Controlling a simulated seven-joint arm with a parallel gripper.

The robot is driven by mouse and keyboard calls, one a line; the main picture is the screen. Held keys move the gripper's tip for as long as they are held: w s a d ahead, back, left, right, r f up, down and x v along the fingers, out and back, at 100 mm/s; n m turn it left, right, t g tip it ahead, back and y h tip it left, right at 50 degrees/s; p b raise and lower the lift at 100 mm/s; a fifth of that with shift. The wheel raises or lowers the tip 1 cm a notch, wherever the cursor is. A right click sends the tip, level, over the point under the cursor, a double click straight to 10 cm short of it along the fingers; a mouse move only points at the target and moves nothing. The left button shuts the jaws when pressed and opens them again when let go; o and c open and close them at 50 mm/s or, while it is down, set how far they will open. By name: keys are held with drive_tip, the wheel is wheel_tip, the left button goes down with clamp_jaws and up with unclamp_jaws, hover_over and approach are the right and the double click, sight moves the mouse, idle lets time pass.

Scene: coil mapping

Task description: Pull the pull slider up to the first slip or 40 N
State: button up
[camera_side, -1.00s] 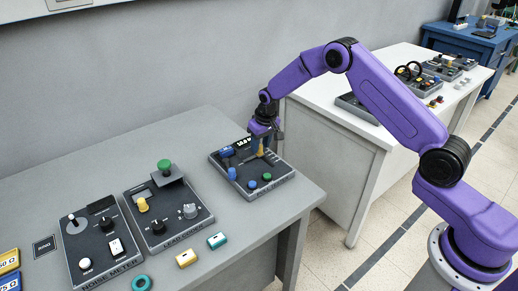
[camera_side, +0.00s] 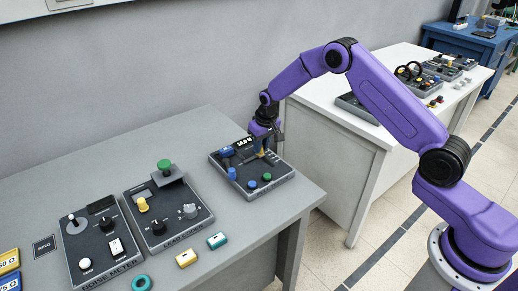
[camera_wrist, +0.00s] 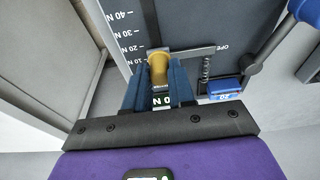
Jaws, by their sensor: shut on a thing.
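The pull tester is a dark panel box (camera_side: 284,183) at the right end of the grey table in the side view. Its yellow pull slider (camera_wrist: 159,66) shows between my fingers in the wrist view. My gripper (camera_wrist: 159,82) has its two blue fingers shut on the slider from both sides. The white force scale runs up the panel beside it, with marks to 40 N at the top. The slider is near the low end, around the 10 N mark. In the side view my gripper (camera_side: 262,143) partly hides the slider. The display (camera_side: 244,141) is lit, but too small to read surely.
A blue-ended lever (camera_wrist: 254,62) and a blue clip with a spring (camera_wrist: 225,87) lie right of the slider. Blue and green knobs (camera_side: 267,177) sit at the panel's front. The lead and noise meter boxes (camera_side: 168,212) stand to the left.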

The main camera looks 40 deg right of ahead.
sight(264, 159)
drive_tip(key=shift+s, duration=0.95)
idle(0.4)
drive_tip(key=o, duration=0.8)
wheel_tip(264, 159, up, 7)
idle(0.8)
